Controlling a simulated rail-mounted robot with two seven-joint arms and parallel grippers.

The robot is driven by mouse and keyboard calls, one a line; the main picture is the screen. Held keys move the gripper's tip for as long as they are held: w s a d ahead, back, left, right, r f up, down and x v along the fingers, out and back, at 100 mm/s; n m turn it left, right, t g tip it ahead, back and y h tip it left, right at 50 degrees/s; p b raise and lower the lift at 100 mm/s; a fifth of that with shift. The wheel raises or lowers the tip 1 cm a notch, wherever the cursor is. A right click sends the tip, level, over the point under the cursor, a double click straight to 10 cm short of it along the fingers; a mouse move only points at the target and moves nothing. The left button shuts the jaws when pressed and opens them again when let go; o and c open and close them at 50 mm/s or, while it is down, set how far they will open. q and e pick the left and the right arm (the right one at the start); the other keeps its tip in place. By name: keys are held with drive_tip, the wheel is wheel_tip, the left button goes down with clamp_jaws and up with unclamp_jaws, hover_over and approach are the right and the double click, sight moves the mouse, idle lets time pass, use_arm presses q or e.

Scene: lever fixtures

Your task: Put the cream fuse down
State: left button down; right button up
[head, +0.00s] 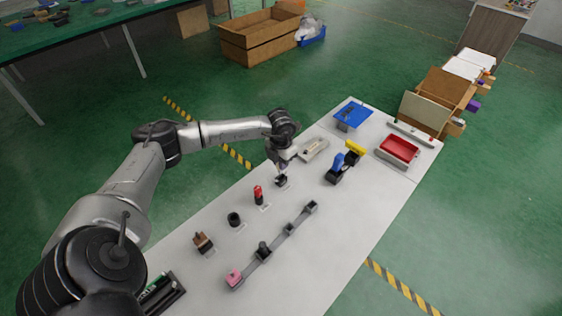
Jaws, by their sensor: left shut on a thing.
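My left gripper (281,173) reaches in from the left and points down at a small black socket (281,182) on the pale table. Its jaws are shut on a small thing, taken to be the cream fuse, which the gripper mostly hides. At this size I cannot tell whether the fuse is in the socket or just above it. My right gripper is not in view.
On the table (330,235) stand a red-topped piece (258,194), a black cup (235,219), a brown block (203,242) and a grey rail (275,245). Blue (337,161) and yellow (355,148) levers and a red tray (398,149) are farther right.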

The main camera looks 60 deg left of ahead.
use_arm(q)
drive_tip(key=shift+r, duration=0.1)
drive_tip(key=shift+w+r+p, duration=0.1)
drive_tip(key=shift+r+p, duration=0.8)
drive_tip(key=shift+r, duration=0.2)
drive_tip(key=w+d+r+m+p, duration=0.1)
drive_tip(key=w+d+r+m, duration=0.15)
drive_tip(key=d, duration=1.15)
drive_tip(key=w+d+r+m+p, duration=0.1)
drive_tip(key=w+d, duration=0.2)
drive_tip(key=d, duration=1.2)
drive_tip(key=shift+s+a+f+n, duration=0.45)
drive_tip(key=shift+a+f+n, duration=0.15)
drive_tip(key=shift+a+f, duration=1.55)
drive_tip(key=shift+s+a+f+n, duration=0.5)
drive_tip(key=shift+a+f, duration=1.1)
drive_tip(key=shift+a, duration=1)
drive_tip(key=shift+s+a+f+n, duration=0.35)
drive_tip(key=shift+a+f+n, duration=0.3)
drive_tip(key=shift+a+f, duration=1.5)
drive_tip(key=shift+a+r, duration=0.3)
